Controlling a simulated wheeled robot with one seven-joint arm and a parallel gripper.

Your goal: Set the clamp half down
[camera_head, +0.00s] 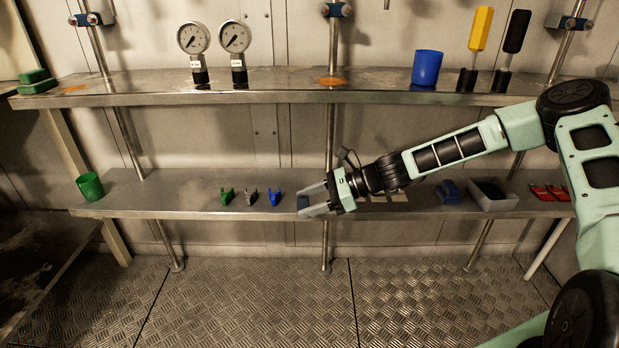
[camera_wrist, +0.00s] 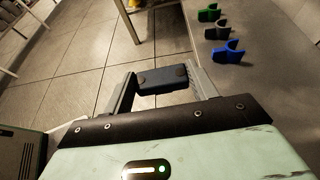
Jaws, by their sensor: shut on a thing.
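My gripper (camera_head: 312,200) reaches in from the right to the front edge of the lower shelf. It is shut on a dark blue clamp half (camera_wrist: 163,80), which shows between the two fingers in the wrist view. The head view shows only a small dark blue part of this clamp half (camera_head: 303,202). In the wrist view the floor shows behind the held piece, and the shelf lies to its right. I cannot tell its exact height over the shelf.
On the lower shelf (camera_head: 170,203), green (camera_head: 227,197), grey (camera_head: 251,197) and blue (camera_head: 274,198) clips stand in a row left of my gripper. A green cup (camera_head: 90,187) stands far left. A blue piece (camera_head: 450,190), a grey bin (camera_head: 494,195) and red parts (camera_head: 548,193) are right.

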